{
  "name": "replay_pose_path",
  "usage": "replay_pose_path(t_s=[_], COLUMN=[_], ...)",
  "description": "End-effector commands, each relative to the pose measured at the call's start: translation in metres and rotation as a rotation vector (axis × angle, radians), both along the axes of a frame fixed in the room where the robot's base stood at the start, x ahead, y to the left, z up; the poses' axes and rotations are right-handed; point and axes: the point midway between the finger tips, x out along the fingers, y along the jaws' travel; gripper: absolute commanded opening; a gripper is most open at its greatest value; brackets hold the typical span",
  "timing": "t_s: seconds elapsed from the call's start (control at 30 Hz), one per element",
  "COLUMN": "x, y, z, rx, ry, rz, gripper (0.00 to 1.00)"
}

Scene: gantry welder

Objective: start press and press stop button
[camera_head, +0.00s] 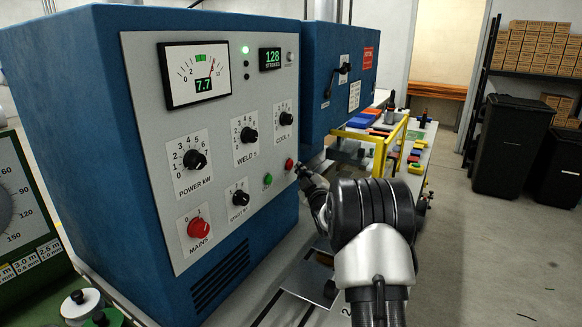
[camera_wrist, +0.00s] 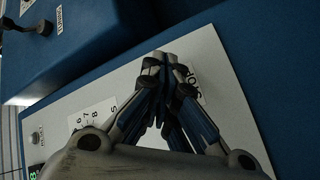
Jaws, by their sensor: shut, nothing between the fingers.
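The blue welder cabinet's light grey control panel (camera_head: 215,150) faces my arm. A red button (camera_head: 289,164) sits at its lower right edge, with a green button (camera_head: 267,180) to its left and lower. My gripper (camera_head: 300,170) is shut and empty, its tips close beside the red button; I cannot tell whether they touch it. In the wrist view the closed fingertips (camera_wrist: 160,60) are over the panel (camera_wrist: 215,70), next to a partly covered label that seems to read STOP (camera_wrist: 190,82). The button itself is hidden there.
The panel has a meter (camera_head: 195,75) reading 7.7, a lit green lamp (camera_head: 245,50), a display (camera_head: 270,59) showing 128 and a red mains knob (camera_head: 198,228). A yellow frame (camera_head: 383,150) stands behind my arm. Black bins (camera_head: 510,145) stand right; the floor between is clear.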

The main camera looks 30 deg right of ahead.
Motion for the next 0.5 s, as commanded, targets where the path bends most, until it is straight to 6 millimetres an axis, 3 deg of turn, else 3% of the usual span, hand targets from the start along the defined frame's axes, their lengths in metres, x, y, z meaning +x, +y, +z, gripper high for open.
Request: replay_pose_path(t_s=[0.5], x=[-0.038], y=[-0.023], z=[-0.001], rx=[-0.001], ry=[0.0], rz=[-0.001], gripper=[0.0])
